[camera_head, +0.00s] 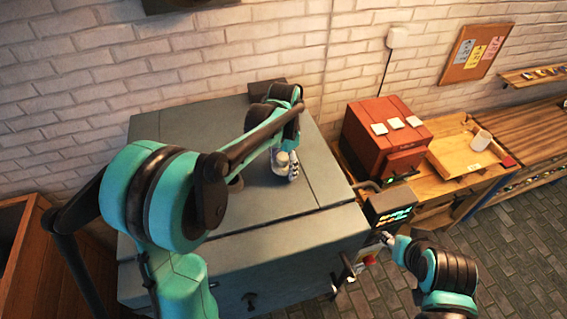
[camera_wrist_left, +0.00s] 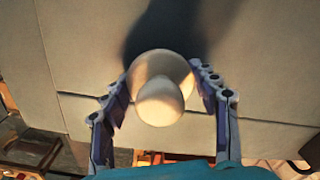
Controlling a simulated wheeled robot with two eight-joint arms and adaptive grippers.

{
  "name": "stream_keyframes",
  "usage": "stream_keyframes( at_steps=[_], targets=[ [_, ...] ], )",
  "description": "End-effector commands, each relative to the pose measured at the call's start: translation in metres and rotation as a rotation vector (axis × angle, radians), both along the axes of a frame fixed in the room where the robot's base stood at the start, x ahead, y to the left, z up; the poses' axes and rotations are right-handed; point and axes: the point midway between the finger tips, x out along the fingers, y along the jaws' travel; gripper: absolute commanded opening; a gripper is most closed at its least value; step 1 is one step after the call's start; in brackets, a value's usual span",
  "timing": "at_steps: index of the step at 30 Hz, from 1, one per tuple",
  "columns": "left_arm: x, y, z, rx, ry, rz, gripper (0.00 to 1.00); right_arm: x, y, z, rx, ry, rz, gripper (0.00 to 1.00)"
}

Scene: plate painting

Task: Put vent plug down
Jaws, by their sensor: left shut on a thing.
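The vent plug (camera_wrist_left: 160,85) is a cream, rounded knob-like piece. In the left wrist view it sits between the two fingers of my left gripper (camera_wrist_left: 165,90), which is shut on it. In the head view my left gripper (camera_head: 286,168) points down at the grey top of the large box-like kiln (camera_head: 250,205), and the pale plug (camera_head: 281,160) shows partly at its fingers. I cannot tell whether the plug touches the top. My right gripper (camera_head: 388,240) is by the kiln's front right corner, near a red knob (camera_head: 370,260); its fingers are too small to read.
A dark block (camera_head: 266,88) lies at the kiln's back edge against the brick wall. A control box with lit display (camera_head: 392,212) is at the kiln's right side. A red box-shaped machine (camera_head: 385,138) and a wooden tray (camera_head: 466,155) stand on the bench. The kiln top's front is clear.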

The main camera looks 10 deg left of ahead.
Motion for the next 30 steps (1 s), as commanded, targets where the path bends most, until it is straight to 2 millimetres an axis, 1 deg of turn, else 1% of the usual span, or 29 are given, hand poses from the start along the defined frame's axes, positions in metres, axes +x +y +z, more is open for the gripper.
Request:
stream_keyframes(
  at_steps=[8, 12, 13, 15, 25, 27, 29, 30],
  targets=[
    [0.0, 0.0, -0.003, 0.0, 0.0, 0.0, 0.27, 0.0, 0.0, 0.0, 0.0, 0.0, 0.0, 0.4],
    [0.0, 0.0, -0.008, 0.0, 0.0, 0.0, 0.27, 0.0, 0.0, -0.005, 0.0, 0.0, 0.0, 0.4],
    [0.0, 0.0, -0.007, 0.0, 0.0, 0.0, 0.65, 0.0, 0.0, -0.004, 0.0, 0.0, 0.0, 0.4],
    [0.0, 0.0, -0.006, 0.0, 0.0, 0.0, 0.81, 0.0, 0.0, -0.003, 0.0, 0.0, 0.0, 0.4],
    [0.0, 0.0, -0.004, 0.0, 0.0, 0.0, 0.81, 0.0, 0.0, -0.001, 0.0, 0.0, 0.0, 0.4],
    [0.0, 0.0, 0.0, 0.0, 0.0, 0.0, 0.81, 0.0, 0.0, 0.003, 0.0, 0.0, 0.0, 0.4],
    [0.0, 0.0, 0.006, 0.0, 0.0, 0.0, 0.81, 0.0, 0.0, -0.001, 0.0, 0.0, 0.0, 0.4],
    [0.0, 0.0, 0.013, 0.0, 0.0, 0.0, 0.81, 0.0, 0.0, -0.002, 0.0, 0.0, 0.0, 0.4]
  ],
)
